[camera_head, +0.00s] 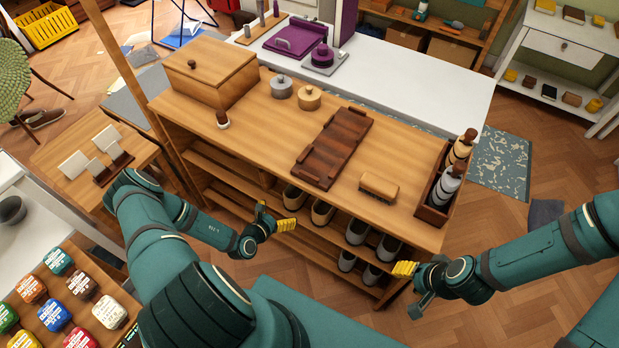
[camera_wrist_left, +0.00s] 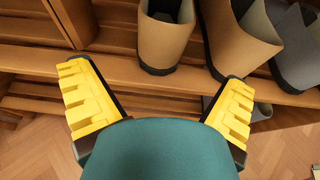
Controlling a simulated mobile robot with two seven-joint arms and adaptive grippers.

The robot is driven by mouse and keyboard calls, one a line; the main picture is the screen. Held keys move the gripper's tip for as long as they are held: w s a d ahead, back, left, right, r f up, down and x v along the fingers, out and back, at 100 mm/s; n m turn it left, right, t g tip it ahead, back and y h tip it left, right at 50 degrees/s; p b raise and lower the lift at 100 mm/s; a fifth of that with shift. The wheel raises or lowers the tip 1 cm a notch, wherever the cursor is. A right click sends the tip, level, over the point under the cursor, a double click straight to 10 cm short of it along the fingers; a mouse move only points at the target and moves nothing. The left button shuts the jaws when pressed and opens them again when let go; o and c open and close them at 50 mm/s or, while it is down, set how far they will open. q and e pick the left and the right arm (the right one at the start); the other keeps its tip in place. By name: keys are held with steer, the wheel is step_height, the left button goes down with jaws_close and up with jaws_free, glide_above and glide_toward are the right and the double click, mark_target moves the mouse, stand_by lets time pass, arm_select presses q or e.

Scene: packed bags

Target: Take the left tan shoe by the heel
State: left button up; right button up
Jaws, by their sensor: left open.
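The left tan shoe (camera_head: 294,197) stands on the upper shoe shelf under the wooden bench top. In the left wrist view, this tan shoe (camera_wrist_left: 166,42) shows upright at top centre, its near end toward me. My left gripper (camera_head: 276,218) is open and empty, in front of the shelf and apart from the shoe. Its yellow-padded fingers (camera_wrist_left: 160,95) are spread to either side of the shoe's line in the wrist view. The right tan shoe (camera_head: 322,212) stands just to the right. My right gripper (camera_head: 408,288) looks open and empty, in front of the bench's right end.
Grey shoes (camera_head: 357,232) stand farther right on the same shelf, with more on the shelf below. The shelf's front edge (camera_wrist_left: 150,88) runs below the tan shoes. On the bench top lie a dark wooden tray (camera_head: 333,147) and a brush (camera_head: 379,186). The shelf left of the shoes looks empty.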

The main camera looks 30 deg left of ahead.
mark_target(287, 205)
arm_select(q)
steer(key=x, duration=0.4)
steer(key=shift+b, duration=0.35)
steer(key=x, duration=0.1)
steer(key=b+x, duration=0.1)
steer(key=x, duration=0.1)
steer(key=b+x, duration=0.1)
steer(key=x, duration=0.1)
steer(key=shift+w+d+r, duration=0.1)
steer(key=shift+r, duration=0.15)
steer(key=c, duration=1.3)
